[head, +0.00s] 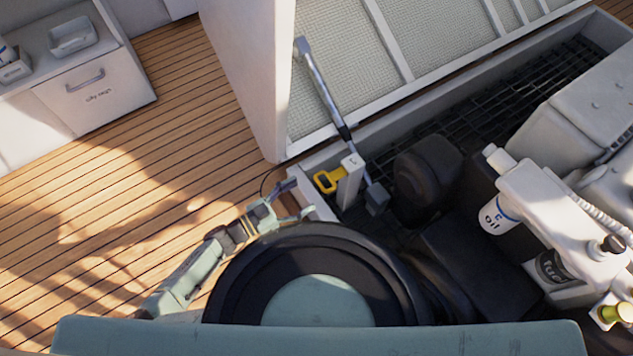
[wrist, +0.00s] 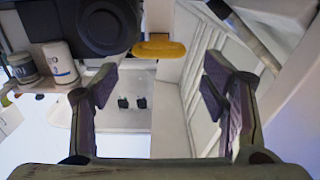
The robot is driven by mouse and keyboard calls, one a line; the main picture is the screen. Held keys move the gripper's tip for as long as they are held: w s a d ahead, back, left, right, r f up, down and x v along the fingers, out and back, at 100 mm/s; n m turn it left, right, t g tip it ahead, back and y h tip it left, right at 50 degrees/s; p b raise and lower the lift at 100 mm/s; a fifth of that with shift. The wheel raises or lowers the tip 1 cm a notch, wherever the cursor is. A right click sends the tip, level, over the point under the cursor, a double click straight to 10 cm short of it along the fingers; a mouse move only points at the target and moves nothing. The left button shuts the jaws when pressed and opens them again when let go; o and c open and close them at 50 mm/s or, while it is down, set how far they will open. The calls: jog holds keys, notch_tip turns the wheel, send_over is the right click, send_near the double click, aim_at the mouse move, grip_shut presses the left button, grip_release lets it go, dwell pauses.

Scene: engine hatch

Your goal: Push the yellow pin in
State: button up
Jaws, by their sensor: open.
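The yellow pin (head: 326,181) has a loop handle and sits at the side of a short white post (head: 350,181) at the hatch's edge. How deep it is in the post cannot be told. In the wrist view the pin (wrist: 160,48) appears as a flat yellow bar, in line with the gap between the fingers and beyond their tips. My gripper (head: 299,200) is open and empty, just left of and below the pin in the head view, apart from it. Both its fingers show in the wrist view (wrist: 160,78).
A metal strut (head: 322,90) rises beside the post to the raised hatch lid (head: 340,60). Right of the post are a dark round engine part (head: 428,172) and an oil bottle (head: 497,210). The wooden deck (head: 185,140) at left is clear.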

aim_at(320, 183)
jog(key=x, duration=0.7)
jog(key=shift+w+d, duration=0.1)
jog(key=shift+c, duration=0.3)
